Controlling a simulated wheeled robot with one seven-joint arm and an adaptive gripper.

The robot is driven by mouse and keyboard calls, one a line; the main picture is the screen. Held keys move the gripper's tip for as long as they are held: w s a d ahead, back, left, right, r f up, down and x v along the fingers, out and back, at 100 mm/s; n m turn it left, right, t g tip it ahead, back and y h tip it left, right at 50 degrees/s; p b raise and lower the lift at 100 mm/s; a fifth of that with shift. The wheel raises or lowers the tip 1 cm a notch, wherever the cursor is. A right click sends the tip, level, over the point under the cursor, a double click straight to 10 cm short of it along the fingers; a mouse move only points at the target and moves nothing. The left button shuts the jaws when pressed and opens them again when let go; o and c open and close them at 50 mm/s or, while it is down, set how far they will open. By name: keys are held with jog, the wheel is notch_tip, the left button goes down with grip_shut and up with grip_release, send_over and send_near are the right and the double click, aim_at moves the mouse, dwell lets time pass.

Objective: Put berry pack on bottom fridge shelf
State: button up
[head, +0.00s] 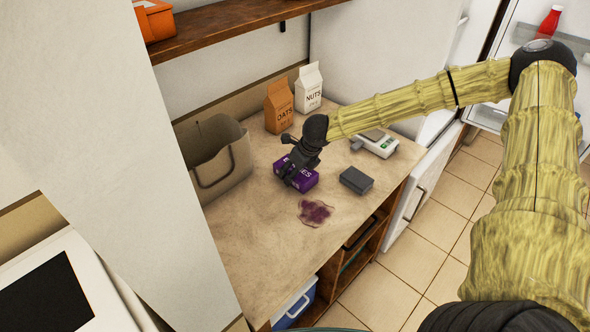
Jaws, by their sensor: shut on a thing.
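The berry pack (307,182) is a small purple box with white lettering, partly hidden by my gripper. It is at the counter near its middle; I cannot tell whether it touches the surface. My gripper (290,178) reaches down over the pack and is shut on it. The fridge (495,60) stands at the upper right with its door open, and a red bottle (549,22) shows in the door. The bottom fridge shelf cannot be made out from here.
On the counter (240,240) are a beige bag (222,170), an oats carton (279,107), a nuts carton (309,88), a white scale-like device (378,144), a dark grey box (356,181) and a purple stain (315,212). A wooden shelf (230,28) hangs above. Tiled floor (410,270) is clear at right.

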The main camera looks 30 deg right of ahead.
jog(key=o, duration=1.2)
jog(key=shift+f, duration=0.1)
jog(key=shift+o, duration=0.2)
